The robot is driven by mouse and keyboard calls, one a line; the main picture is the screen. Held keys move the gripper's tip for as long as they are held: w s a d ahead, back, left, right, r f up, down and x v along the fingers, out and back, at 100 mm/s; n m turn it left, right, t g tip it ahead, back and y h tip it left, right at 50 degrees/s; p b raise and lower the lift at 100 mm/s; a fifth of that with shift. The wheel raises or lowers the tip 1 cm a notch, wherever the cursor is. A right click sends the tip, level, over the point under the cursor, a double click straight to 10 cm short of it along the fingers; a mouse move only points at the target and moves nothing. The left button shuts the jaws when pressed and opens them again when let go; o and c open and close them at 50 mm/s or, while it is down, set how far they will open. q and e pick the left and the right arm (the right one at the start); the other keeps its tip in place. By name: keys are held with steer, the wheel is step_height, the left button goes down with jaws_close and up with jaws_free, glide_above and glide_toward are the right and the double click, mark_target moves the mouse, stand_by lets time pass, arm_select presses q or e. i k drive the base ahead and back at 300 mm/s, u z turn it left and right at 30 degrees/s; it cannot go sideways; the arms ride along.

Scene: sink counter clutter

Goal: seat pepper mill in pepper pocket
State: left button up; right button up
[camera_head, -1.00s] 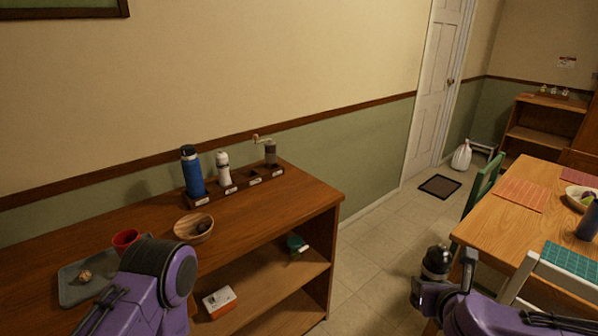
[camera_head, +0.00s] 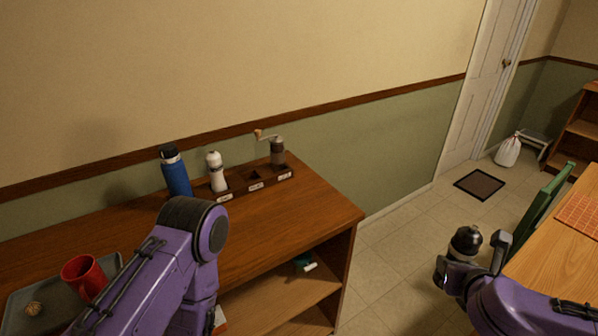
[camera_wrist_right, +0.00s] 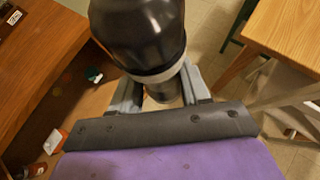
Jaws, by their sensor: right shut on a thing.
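The pepper mill (camera_head: 466,241), with a glossy black domed top and a pale band, is upright in my right gripper (camera_head: 459,268), off the floor between the shelf unit and the table. In the right wrist view the mill (camera_wrist_right: 148,38) fills the top middle, between the shut fingers (camera_wrist_right: 163,92); its lower end is mostly hidden. The dark wooden rack (camera_head: 240,193) stands on the shelf unit against the wall. The pocket (camera_head: 255,178) between white mill and grinder is empty. My left gripper is out of view.
A red mug (camera_head: 83,277) stands on a grey tray (camera_head: 22,296) at the left of the top. My left arm covers part of the counter. Open counter (camera_head: 300,208) lies in front of the rack. The dining table (camera_head: 560,258) and a green chair (camera_head: 543,215) are at right.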

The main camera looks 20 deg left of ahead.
mark_target(252, 183)
steer(key=u, duration=0.8)
steer(key=i, duration=0.85)
steer(key=u, duration=0.95)
